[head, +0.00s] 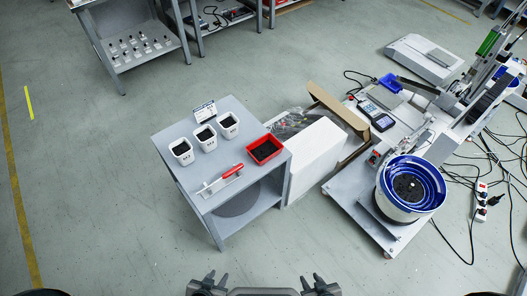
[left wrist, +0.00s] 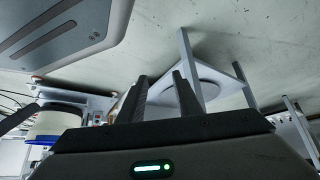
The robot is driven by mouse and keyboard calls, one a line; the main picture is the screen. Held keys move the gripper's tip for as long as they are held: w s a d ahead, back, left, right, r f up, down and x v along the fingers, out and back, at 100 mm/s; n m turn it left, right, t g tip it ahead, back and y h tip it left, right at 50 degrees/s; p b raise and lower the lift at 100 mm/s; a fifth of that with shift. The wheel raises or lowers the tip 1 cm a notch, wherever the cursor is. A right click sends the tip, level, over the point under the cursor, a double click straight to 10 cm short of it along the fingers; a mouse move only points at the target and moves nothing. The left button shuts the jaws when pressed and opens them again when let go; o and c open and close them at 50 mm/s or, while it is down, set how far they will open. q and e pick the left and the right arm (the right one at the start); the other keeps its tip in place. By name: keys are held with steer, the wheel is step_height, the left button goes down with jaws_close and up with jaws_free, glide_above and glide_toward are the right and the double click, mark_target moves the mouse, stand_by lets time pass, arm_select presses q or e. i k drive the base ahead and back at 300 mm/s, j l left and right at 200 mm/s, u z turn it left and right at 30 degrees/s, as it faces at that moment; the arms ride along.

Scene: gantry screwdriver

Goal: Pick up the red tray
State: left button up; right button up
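The red tray (head: 250,146) is a small open box with dark contents. It sits on the right side of the small grey table (head: 236,113) in the head view. My left gripper (head: 209,281) and right gripper (head: 314,285) are at the bottom edge of the head view, well short of the table and apart from the tray. In the left wrist view the left gripper's two fingers (left wrist: 161,95) stand apart with nothing between them. The right gripper's fingers also look spread and empty. The tray cannot be made out in the left wrist view.
Several white cups (head: 183,159) with dark contents and a red-handled tool (head: 222,179) share the tabletop. A white box (head: 316,150) and an open carton stand right of the table. A machine with a blue-rimmed bowl (head: 436,183) is further right. Floor before the table is clear.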

mark_target(266, 148)
steer(key=j+z, duration=0.7)
steer(key=k+j+z, duration=0.15)
steer(key=j+z, duration=0.2)
steer(key=j, duration=0.15)
